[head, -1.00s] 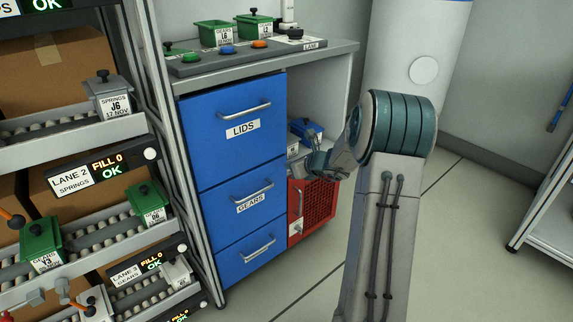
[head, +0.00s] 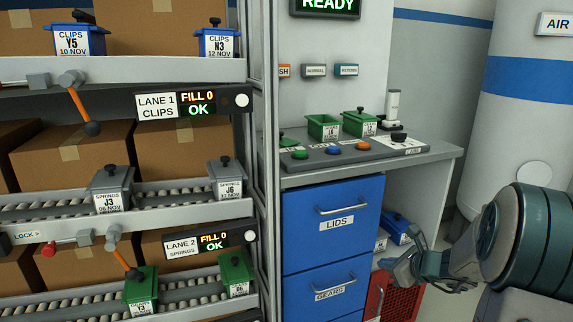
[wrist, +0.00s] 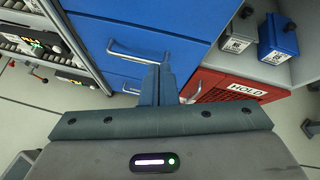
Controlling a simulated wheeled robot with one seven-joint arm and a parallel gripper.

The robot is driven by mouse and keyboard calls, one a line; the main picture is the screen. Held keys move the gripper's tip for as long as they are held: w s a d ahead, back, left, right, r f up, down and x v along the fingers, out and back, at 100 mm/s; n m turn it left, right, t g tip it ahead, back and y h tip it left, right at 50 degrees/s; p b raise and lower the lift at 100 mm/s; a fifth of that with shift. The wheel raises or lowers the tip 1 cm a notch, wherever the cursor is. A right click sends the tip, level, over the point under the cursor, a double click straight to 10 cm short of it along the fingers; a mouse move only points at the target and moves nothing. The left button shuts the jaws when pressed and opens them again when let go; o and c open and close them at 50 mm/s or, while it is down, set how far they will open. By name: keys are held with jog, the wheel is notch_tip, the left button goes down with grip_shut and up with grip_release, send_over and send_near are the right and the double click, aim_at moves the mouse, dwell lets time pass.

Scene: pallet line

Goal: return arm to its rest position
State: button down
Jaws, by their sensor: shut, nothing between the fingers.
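My gripper (head: 436,275) is at the lower right of the head view, beside the blue drawer cabinet (head: 330,242). In the wrist view its two fingers (wrist: 158,84) are together with nothing between them. The blue drawers (wrist: 165,35) lie beyond the fingertips there. My arm comes in from the right edge of the head view. I cannot tell from the frames whether the fingers touch the cabinet.
The lane rack (head: 125,200) fills the left. Green bins (head: 323,126) stand on the counter (head: 440,153).

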jog(key=s+a+r+n+g+p, duration=0.3)
jog(key=s+a+r+n+p, duration=0.35)
jog(key=r, duration=0.25)
jog(key=s+a+r+n+g+p, duration=0.3)
jog(key=s+a+r+n+p, duration=0.4)
jog(key=r, duration=0.3)
jog(key=s+r+n+g+h+p, duration=0.1)
jog(key=s+r+n+h+p, duration=0.4)
jog(key=s+r+n+p, duration=0.8)
jog(key=shift+s+a+r+n, duration=0.2)
jog(key=shift+r+n, duration=0.6)
jog(key=shift+n, duration=0.05)
